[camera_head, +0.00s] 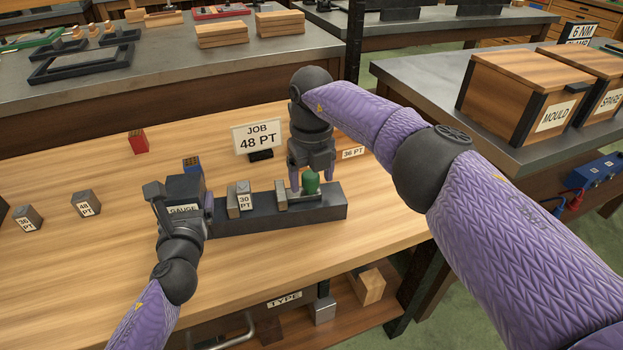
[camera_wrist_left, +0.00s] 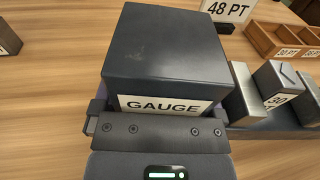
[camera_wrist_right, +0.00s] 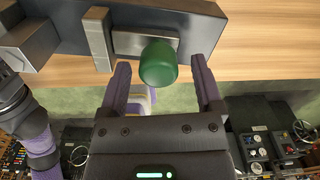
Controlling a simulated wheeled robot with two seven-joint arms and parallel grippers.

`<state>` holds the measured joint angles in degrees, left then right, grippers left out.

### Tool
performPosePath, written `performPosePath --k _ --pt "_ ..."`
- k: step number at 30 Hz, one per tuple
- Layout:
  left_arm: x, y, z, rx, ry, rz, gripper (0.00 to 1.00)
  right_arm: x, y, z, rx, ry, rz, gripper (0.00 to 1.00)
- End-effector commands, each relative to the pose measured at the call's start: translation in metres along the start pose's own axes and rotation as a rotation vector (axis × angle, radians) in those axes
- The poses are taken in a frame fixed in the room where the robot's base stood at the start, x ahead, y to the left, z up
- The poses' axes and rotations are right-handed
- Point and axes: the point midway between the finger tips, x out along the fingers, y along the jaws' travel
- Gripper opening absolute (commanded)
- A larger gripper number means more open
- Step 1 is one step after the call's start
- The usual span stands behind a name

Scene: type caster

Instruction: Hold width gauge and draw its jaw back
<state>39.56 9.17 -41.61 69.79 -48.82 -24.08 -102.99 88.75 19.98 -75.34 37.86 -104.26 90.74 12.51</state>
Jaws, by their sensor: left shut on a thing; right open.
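The dark width gauge (camera_head: 320,207) lies on the wooden bench, its block marked GAUGE (camera_wrist_left: 160,60) at the left end. My left gripper (camera_head: 187,200) is shut on that block; its fingers are mostly hidden in the left wrist view. A grey 30 PT piece (camera_head: 244,199) stands on the gauge beside the fixed jaw (camera_head: 231,202). The sliding jaw (camera_head: 281,195) is apart from it, to the right, with a green knob (camera_head: 311,182) on its plate. My right gripper (camera_wrist_right: 166,90) is open, its fingers on either side of the green knob (camera_wrist_right: 158,63).
Grey 36 PT (camera_head: 27,219) and 48 PT (camera_head: 87,204) blocks stand at the left. A JOB 48 PT sign (camera_head: 258,137) stands behind the gauge. A red block (camera_head: 138,141) and a blue block (camera_head: 193,165) are behind. The front of the bench is clear.

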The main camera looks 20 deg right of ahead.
Motion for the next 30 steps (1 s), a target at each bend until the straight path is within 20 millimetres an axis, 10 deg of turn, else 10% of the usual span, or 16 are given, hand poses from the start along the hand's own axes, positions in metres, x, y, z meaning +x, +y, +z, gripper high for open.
performPosePath --k 11,23,30 --pt "-0.0001 -0.0005 -0.0002 0.0 0.0 -0.001 0.3 0.0124 0.0005 0.0001 -0.002 -0.001 0.001 0.84" --pt "-0.0001 -0.0006 -0.0002 0.0 0.0 -0.002 0.3 0.012 0.0005 0.0002 -0.002 -0.002 0.002 0.0" --pt "-0.0001 -0.0005 -0.0003 0.0 0.001 -0.002 0.3 0.0118 -0.0045 -0.0011 -0.002 -0.002 0.002 0.0"
